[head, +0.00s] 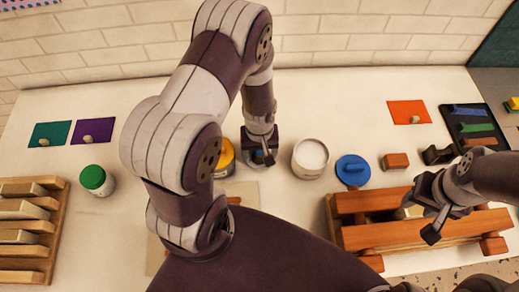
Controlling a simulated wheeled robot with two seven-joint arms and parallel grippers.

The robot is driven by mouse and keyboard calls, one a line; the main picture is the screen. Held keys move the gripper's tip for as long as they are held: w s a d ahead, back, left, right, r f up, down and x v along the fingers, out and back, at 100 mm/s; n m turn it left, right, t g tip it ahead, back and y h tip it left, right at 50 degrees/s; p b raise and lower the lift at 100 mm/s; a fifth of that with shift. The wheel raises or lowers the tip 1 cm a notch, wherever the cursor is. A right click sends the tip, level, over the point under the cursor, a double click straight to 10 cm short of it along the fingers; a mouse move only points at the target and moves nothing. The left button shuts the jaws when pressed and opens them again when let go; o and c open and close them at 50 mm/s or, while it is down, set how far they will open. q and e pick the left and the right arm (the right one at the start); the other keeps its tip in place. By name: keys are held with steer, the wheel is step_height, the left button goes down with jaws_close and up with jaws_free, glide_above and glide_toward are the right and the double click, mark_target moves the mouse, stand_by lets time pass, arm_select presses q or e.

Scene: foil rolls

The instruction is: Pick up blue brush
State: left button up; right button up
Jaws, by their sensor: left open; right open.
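A long blue piece, which looks like the blue brush (468,110), lies in a black tray (488,112) at the far right of the table in the head view. A green piece (476,127) of similar shape lies just below it in the tray. My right gripper (428,213) is open, its fingers spread over the orange-brown wooden rack (365,237), below and left of the tray and apart from the blue piece. My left gripper (263,157) points down near the table's middle, far from the tray. It is open; its fingertips are small and partly hidden.
A yellow-lidded jar (226,152) is beside my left arm. A green-lidded jar (96,180) and wooden rack (40,262) are left.

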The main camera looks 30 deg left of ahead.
arm_select(q)
steer(key=c, duration=1.1)
steer(key=shift+o, duration=0.2)
steer(key=shift+r, duration=0.15)
steer(key=shift+r, duration=0.3)
steer(key=r, duration=0.2)
steer(key=d+r+b, duration=0.1)
steer(key=shift+w+r, duration=0.3)
steer(key=w+d+r, duration=0.1)
steer(key=d+r, duration=0.1)
steer(key=d, duration=0.1)
steer(key=w+d+r+b, duration=0.1)
steer(key=w+d+r, duration=0.1)
steer(key=d, duration=0.1)
steer(key=w+d+r+b, duration=0.1)
steer(key=d+r, duration=0.1)
steer(key=shift+w+d, duration=0.25)
steer(key=shift+d, duration=0.15)
steer(key=shift+w+d+r, duration=0.15)
steer(key=shift+d+r, duration=0.15)
